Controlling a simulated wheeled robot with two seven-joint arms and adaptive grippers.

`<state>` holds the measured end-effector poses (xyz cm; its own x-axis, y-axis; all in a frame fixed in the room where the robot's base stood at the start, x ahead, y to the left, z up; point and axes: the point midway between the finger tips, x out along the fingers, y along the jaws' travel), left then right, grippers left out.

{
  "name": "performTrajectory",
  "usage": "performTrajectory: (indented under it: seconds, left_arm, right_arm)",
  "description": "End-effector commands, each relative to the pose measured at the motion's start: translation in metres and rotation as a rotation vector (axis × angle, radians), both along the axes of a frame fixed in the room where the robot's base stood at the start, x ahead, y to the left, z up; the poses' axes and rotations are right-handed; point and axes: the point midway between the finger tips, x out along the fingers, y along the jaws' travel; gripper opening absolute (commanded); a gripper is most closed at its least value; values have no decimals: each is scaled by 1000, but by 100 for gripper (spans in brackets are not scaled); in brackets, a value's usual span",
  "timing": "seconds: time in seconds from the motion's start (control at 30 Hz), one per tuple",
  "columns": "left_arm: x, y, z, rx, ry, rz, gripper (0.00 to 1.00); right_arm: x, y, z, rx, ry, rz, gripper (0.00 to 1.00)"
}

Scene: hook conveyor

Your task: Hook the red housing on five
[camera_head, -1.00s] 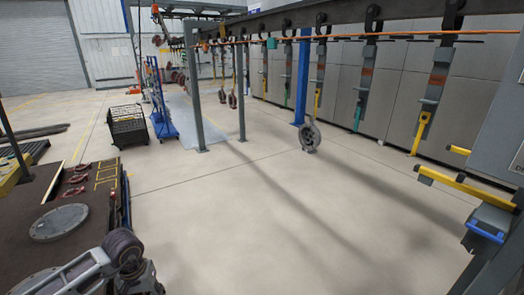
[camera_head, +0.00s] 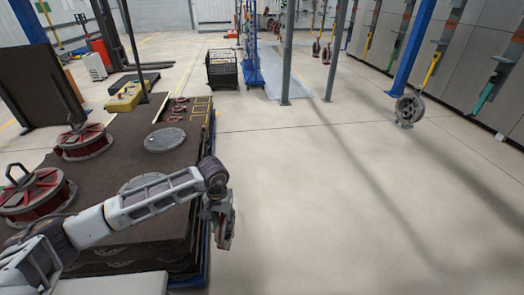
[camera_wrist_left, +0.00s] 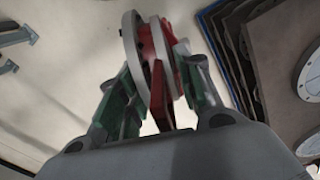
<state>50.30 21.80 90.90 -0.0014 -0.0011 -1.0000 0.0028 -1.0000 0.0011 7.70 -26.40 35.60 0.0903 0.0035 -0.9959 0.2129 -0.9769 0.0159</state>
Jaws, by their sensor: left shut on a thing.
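My left gripper (camera_head: 219,212) hangs past the right edge of the dark table, over the floor side. It is shut on a red housing (camera_head: 225,233). In the left wrist view the red housing (camera_wrist_left: 160,45) with a grey rim stands between the green-padded fingers of my left gripper (camera_wrist_left: 157,78). The housing looks clear of the table. Several hanging hooks show at the upper right, including a yellow hook (camera_head: 432,68) and a green hook (camera_head: 484,97). No number is readable on them, so hook five cannot be told. My right gripper is out of view.
The dark table (camera_head: 120,130) bears larger red-and-grey housings (camera_head: 83,142), a grey disc (camera_head: 165,139) and small red parts. A grey round part (camera_head: 408,108) hangs from a hook. Grey posts (camera_head: 288,50) and a black cage cart (camera_head: 223,68) stand behind. The floor right of the table is clear.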

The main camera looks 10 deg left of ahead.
Motion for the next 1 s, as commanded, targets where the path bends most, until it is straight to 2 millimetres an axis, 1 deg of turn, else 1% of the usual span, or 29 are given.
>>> performTrajectory:
  seconds: [0.17,0.5,0.6,0.7,0.8,1.0]
  left_arm:
    - [-4,-1,-25,-2,2,4,0]
    - [-23,-1,-98,-1,1,5,0]
    - [-28,-1,-115,-1,0,3,0]
    - [-34,0,-128,-1,-1,0,0]
    - [-36,-1,-136,-1,-2,-2,0]
    - [-38,0,-140,0,-4,-3,0]
  right_arm:
    - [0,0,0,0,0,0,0]
    - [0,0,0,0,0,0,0]
    - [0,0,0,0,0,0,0]
    - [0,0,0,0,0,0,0]
    - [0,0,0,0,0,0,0]
    - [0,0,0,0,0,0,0]
